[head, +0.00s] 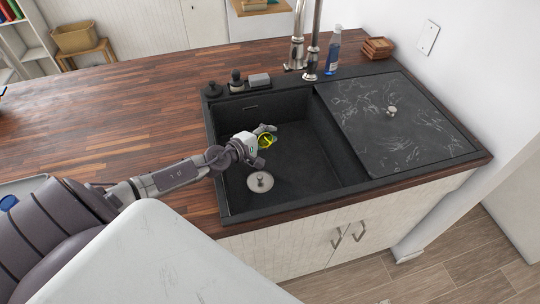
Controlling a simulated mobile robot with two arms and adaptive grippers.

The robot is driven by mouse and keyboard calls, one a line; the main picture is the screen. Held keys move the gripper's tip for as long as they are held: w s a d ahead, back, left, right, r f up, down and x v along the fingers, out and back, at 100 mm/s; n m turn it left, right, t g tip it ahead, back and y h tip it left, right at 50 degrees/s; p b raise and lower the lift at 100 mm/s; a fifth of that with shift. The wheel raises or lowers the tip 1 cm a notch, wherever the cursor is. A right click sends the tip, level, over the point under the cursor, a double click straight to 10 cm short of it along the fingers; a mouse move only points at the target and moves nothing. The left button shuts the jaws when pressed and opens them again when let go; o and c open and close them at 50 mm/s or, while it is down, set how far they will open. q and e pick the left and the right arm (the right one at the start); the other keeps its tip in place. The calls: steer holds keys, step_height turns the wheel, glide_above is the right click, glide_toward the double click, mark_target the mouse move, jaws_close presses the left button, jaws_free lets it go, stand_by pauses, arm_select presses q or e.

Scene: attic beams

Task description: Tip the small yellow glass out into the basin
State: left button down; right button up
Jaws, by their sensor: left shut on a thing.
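The small yellow glass (266,142) is in the head view, over the black basin (300,165). My left gripper (264,137) is shut on it, and its fingers hide part of the glass. The glass looks tilted, but I cannot tell which way its mouth points. I cannot see whether anything is in it or coming out of it. The basin is sunk into the wooden counter, with a round metal drain (260,182) on its floor. My right gripper is not in view.
A dark marbled board (400,125) with a small knob covers the right side of the sink. A faucet (312,50), a blue bottle (333,50) and wooden coasters (377,47) stand behind. Small dark items line the back rim. The counter (120,85) to the left is largely clear.

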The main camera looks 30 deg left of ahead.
arm_select(q)
steer(key=n, duration=0.1)
steer(key=f+n+g, duration=0.1)
steer(key=shift+w+a+n+h+p, duration=0.1)
steer(key=shift+a+n+h+p, duration=0.2)
steer(key=shift+a+n+p, duration=0.1)
steer(key=shift+d+f+n+g+h, duration=0.1)
steer(key=shift+f+n+g+h, duration=0.25)
steer(key=shift+n, duration=0.25)
steer(key=w+a+n+h+b, duration=0.1)
steer(key=n+b, duration=0.1)
steer(key=b, duration=0.1)
steer(key=a+n+g+h+b, duration=0.1)
steer(key=n+b, duration=0.1)
steer(key=b, duration=0.1)
steer(key=w+a+n+g+h+b, duration=0.1)
steer(key=a+n+h+b, duration=0.1)
steer(key=b, duration=0.2)
steer(key=shift+w+f+g, duration=0.25)
steer(key=shift+w+f, duration=0.1)
